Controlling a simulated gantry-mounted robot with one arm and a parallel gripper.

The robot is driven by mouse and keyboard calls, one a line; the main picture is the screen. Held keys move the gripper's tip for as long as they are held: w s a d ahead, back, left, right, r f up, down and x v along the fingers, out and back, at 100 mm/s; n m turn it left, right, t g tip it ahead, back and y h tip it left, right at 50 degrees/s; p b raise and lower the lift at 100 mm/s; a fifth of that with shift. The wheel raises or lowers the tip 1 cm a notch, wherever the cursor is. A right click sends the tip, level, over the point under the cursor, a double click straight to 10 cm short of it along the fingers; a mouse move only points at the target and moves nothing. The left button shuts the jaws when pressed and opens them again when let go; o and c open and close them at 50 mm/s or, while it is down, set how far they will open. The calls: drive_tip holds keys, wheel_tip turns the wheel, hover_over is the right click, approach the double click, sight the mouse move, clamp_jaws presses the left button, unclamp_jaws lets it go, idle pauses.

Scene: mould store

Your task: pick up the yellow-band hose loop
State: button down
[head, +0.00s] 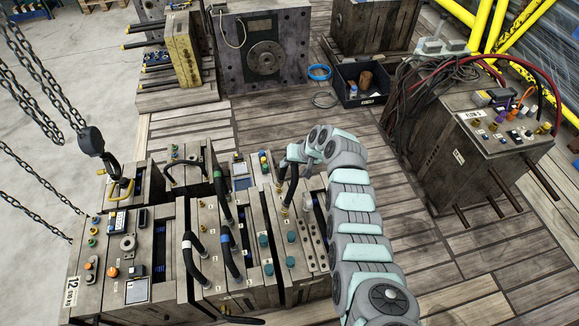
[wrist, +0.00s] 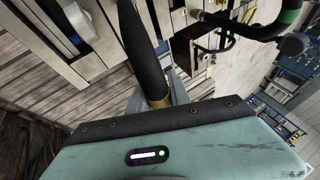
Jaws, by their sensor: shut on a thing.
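The yellow-band hose loop is a thick black hose with a brass-yellow band (wrist: 156,100), rising up the middle of the wrist view. In the head view part of the black hose (head: 291,186) shows just below my gripper (head: 293,158), on top of the mould blocks. My gripper (wrist: 172,88) is shut on the yellow-band hose loop. Its fingers are mostly hidden behind its own teal body in the wrist view, and the exact grip on the hose is hard to see.
Similar black hoses stand close by: green-band (head: 218,178), white-band (head: 188,248) and blue-band (head: 226,246). A hook (head: 91,140) on a chain hangs at the left. A mould with cables (head: 470,150) stands at the right. The plank floor (head: 395,200) between is clear.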

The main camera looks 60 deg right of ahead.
wheel_tip(320, 180, up, 17)
drive_tip(key=shift+p, duration=0.4)
drive_tip(key=shift+f, duration=0.1)
